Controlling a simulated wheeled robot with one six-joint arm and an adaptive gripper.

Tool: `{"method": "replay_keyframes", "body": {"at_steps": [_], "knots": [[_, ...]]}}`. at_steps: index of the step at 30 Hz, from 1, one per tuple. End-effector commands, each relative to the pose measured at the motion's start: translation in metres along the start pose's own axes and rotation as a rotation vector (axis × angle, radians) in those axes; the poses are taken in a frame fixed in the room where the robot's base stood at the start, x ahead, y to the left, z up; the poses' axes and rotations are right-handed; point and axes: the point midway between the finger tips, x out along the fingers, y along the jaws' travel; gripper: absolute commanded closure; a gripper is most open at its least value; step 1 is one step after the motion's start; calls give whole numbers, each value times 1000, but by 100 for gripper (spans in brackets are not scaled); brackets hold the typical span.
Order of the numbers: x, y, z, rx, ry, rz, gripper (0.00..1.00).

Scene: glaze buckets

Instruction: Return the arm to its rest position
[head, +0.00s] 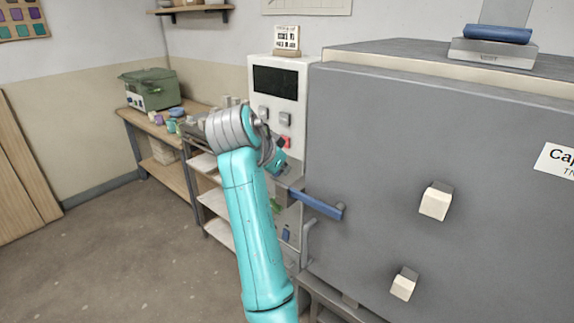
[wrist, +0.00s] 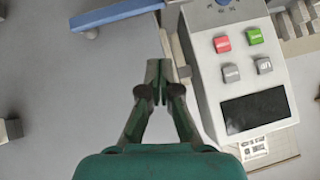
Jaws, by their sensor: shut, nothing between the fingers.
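My arm, turquoise with a grey elbow joint, rises in the middle of the head view and bends down in front of the control box (head: 276,98). My gripper (wrist: 159,68) shows in the wrist view with its two fingers together and nothing between them. In the head view the gripper is mostly hidden behind the arm. In the wrist view the fingertips are just left of the control box (wrist: 210,75), which has red, green and grey buttons and a dark screen. I cannot tell whether they touch it.
A large grey kiln (head: 400,130) with a blue-gripped handle (head: 318,204) fills the right. A bench (head: 140,118) with a green case (head: 150,90) and small pots stands at the back left. White shelves (head: 212,202) stand beside the box. The floor at left is clear.

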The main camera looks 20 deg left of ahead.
Motion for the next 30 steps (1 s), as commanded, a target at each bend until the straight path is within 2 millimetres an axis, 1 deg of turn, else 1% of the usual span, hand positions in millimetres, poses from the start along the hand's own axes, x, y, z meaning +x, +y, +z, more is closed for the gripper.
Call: {"method": "replay_keyframes", "body": {"at_steps": [4,6,8,11,15,17,21,23,24,26,30], "knots": [[1,0,0,-1,0,0,100],[6,3,3,-6,2,0,100],[16,9,8,-15,5,-2,100],[42,26,23,-44,13,-10,100],[90,62,52,-100,31,-30,100],[108,79,64,-123,39,-42,100],[144,121,95,-175,56,-66,100],[157,140,108,-194,65,-76,100],[166,152,117,-208,68,-84,100],[176,172,131,-226,75,-95,100],[195,218,162,-267,90,-119,100]]}}
